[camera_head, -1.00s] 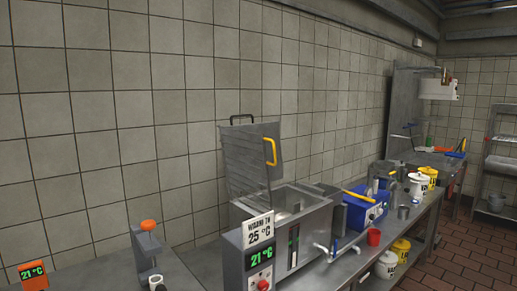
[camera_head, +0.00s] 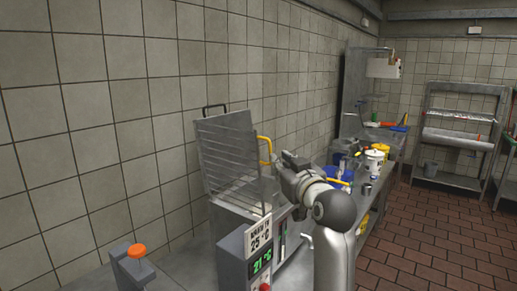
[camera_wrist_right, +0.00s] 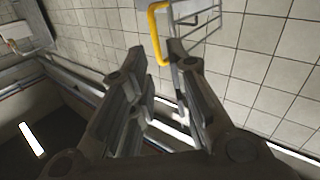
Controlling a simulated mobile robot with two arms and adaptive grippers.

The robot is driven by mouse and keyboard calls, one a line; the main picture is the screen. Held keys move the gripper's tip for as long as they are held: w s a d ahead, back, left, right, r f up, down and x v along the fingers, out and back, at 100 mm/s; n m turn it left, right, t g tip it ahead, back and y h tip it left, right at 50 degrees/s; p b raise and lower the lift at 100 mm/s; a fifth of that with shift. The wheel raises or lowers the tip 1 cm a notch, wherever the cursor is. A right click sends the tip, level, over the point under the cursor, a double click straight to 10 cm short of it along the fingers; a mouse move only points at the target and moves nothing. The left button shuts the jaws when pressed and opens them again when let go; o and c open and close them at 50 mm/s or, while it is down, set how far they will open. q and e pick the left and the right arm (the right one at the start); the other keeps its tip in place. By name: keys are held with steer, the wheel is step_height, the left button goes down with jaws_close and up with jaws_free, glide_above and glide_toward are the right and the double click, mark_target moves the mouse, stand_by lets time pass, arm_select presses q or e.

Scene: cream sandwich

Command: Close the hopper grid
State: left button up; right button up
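The hopper grid (camera_head: 228,152) stands raised, tilted up near the tiled wall above the steel hopper machine (camera_head: 229,214). A yellow handle (camera_head: 265,140) sits on its right side. My right gripper (camera_head: 284,163) is just right of the handle's lower end, and my arm hides part of the machine. In the right wrist view, the gripper (camera_wrist_right: 156,52) is open, with its two fingers apart. The yellow handle (camera_wrist_right: 153,30) shows beyond and between the fingertips there. I cannot tell whether they touch. My left gripper is not in view.
The machine's front has a 21 °C display (camera_head: 262,261) and a 25 °C sign. An orange-topped device (camera_head: 136,251) stands at front left. Buckets (camera_head: 374,160) and a blue container stand on the counter behind my arm. A steel rack (camera_head: 455,135) is at the far right.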

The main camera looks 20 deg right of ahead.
mark_target(270, 152)
steer(key=w+p, duration=0.2)
steer(key=w, duration=0.6)
steer(key=shift+w+p, duration=0.1)
steer(key=shift+p, duration=0.25)
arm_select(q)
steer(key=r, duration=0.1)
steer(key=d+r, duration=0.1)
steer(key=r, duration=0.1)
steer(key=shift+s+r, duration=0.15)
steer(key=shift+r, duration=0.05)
arm_select(e)
steer(key=shift+w, duration=1.05)
jaws_close()
